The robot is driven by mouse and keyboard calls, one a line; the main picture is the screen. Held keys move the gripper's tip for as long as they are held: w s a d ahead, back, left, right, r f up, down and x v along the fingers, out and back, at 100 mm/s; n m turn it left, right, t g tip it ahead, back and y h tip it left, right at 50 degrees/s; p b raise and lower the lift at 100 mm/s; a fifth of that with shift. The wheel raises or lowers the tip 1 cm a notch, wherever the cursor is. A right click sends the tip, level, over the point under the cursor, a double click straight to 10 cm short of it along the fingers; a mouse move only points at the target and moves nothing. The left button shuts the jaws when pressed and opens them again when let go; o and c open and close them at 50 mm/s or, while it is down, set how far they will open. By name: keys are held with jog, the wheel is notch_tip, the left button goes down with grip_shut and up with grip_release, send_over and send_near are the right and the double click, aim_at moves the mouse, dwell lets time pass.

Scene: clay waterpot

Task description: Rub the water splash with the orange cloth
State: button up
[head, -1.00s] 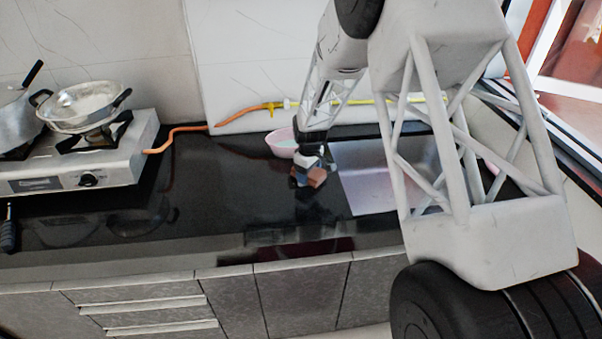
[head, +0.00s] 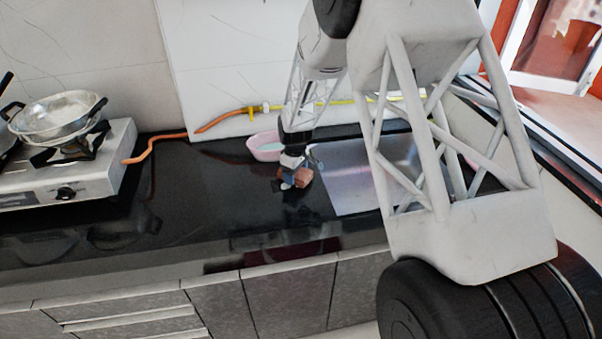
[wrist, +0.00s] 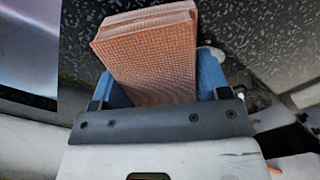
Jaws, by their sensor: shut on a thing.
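The orange cloth (wrist: 150,60) is a folded, ribbed block. My gripper (wrist: 156,92) is shut on it, with a blue finger on each side. In the head view, my gripper (head: 292,179) points down low over the black counter, right in front of the pink bowl, with the cloth (head: 303,175) at its tip. I cannot tell whether the cloth touches the counter. I cannot make out the water splash; the cloth and gripper hide part of the counter. A small pale spot shows right of the cloth in the wrist view, too unclear to name.
The pink bowl (head: 264,147) stands behind my gripper. A shiny metal panel (head: 345,190) lies to the right. The stove (head: 70,175) with a pan (head: 58,112) is at left, and an orange hose (head: 160,142) runs along the wall. The counter (head: 195,190) between is clear.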

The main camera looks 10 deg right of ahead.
aim_at(272, 182)
jog(key=shift+a+f, duration=0.2)
jog(key=shift+a, duration=1.55)
jog(key=shift+a+f, duration=0.15)
jog(key=shift+a, duration=1.6)
jog(key=shift+a+r, duration=0.15)
jog(key=shift+a, duration=0.35)
notch_tip(272, 182, up, 8)
jog(key=shift+s, duration=0.1)
jog(key=s+a+n, duration=0.1)
jog(key=s, duration=0.3)
jog(key=s+a+f+n, duration=0.1)
jog(key=s+n, duration=0.1)
jog(key=s, duration=0.2)
jog(key=s+a+n, duration=0.1)
jog(key=s+a, duration=0.1)
jog(key=s, duration=0.3)
jog(key=shift+f+n, duration=0.15)
jog(key=shift+n, duration=0.15)
jog(key=s+n, duration=0.1)
jog(key=s, duration=0.3)
jog(key=s+a+f+n, duration=0.1)
jog(key=s+n, duration=0.1)
jog(key=s, duration=0.2)
jog(key=s+n, duration=0.1)
jog(key=s, duration=0.3)
jog(key=shift+s+a+f, duration=0.2)
jog(key=shift+a+f, duration=0.1)
jog(key=shift+f, duration=0.05)
jog(key=shift+w, duration=0.1)
